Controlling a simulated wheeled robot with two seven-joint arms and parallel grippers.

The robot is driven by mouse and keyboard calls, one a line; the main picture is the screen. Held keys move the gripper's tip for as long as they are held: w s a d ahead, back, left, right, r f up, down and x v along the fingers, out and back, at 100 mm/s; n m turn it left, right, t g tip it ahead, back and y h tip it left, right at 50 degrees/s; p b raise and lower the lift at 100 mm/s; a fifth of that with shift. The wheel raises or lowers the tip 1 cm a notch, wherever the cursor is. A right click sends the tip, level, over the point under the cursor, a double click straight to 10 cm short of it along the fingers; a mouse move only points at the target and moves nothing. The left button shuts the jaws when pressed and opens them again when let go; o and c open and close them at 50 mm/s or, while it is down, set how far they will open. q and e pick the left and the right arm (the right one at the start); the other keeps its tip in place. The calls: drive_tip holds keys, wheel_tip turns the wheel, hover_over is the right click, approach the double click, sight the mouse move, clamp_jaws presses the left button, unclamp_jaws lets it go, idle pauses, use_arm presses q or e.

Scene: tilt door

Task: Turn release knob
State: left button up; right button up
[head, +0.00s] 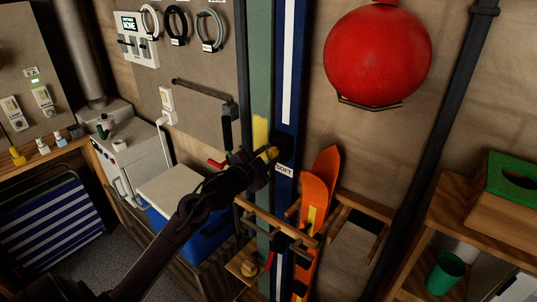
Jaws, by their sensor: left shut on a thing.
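My left arm comes in from the lower left, and its dark gripper (265,158) reaches the tall green and blue boards on the wall. The gripper is shut on what looks like the release knob, which the fingers mostly hide. A small yellow-orange patch shows at the fingertips, and I cannot tell whether it belongs to the knob. A dark block (284,147) shows just beyond the fingers, on the blue board (288,60). The green board (259,60) stands beside it, to the left. My right gripper is not in view.
An orange ski-like board (318,190) and a wooden rack (283,223) stand just right of and below the gripper. A red ball (377,55) hangs at upper right. A blue cooler (188,235) with a pale lid is below left. A wooden shelf (440,235) is at right.

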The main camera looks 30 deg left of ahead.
use_arm(q)
drive_tip(key=shift+f, duration=0.1)
drive_tip(key=o, duration=1)
drive_tip(key=shift+c, duration=0.2)
drive_tip(key=shift+s, duration=0.25)
drive_tip(key=s+b, duration=0.2)
drive_tip(key=s, duration=0.5)
drive_tip(key=shift+s+a, duration=0.15)
drive_tip(key=shift+a, duration=0.2)
